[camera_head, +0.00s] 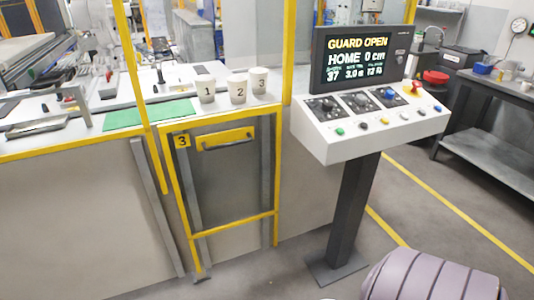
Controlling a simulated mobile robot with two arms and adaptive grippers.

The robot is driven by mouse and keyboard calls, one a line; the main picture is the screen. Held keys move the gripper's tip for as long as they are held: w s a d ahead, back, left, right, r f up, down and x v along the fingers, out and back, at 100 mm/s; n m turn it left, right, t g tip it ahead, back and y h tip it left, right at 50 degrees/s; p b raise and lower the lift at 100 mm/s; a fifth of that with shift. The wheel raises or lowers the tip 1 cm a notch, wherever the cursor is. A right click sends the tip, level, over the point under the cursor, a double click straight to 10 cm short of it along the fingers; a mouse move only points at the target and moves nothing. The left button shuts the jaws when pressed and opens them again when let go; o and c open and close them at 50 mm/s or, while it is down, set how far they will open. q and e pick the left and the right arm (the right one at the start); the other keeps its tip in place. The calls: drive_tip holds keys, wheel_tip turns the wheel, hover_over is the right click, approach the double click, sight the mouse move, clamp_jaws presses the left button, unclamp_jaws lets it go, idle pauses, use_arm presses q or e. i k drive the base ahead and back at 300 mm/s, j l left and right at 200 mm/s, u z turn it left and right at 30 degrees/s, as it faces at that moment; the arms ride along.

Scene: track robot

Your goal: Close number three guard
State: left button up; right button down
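The number three guard (232,185) is a grey panel in a yellow frame, with a "3" label (182,141) at its upper left. A yellow handle plate (227,139) with a dark bar handle is near its top. The panel stands in front of the cell below worktop level, and the space above it between the yellow posts looks open. The control console screen (358,58) reads "GUARD OPEN" and "HOME 0 cm". Neither of my grippers is in view, and nothing is seen touching the guard.
White cups marked 1 (206,89), 2 (238,90) and 3 (259,80) stand on the worktop behind the guard. A green mat (150,114) lies left of them. The console's pedestal (353,210) stands right of the guard. A grey bench (500,90) is far right.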

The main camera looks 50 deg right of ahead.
sight(218, 141)
drive_tip(key=z, duration=1.2)
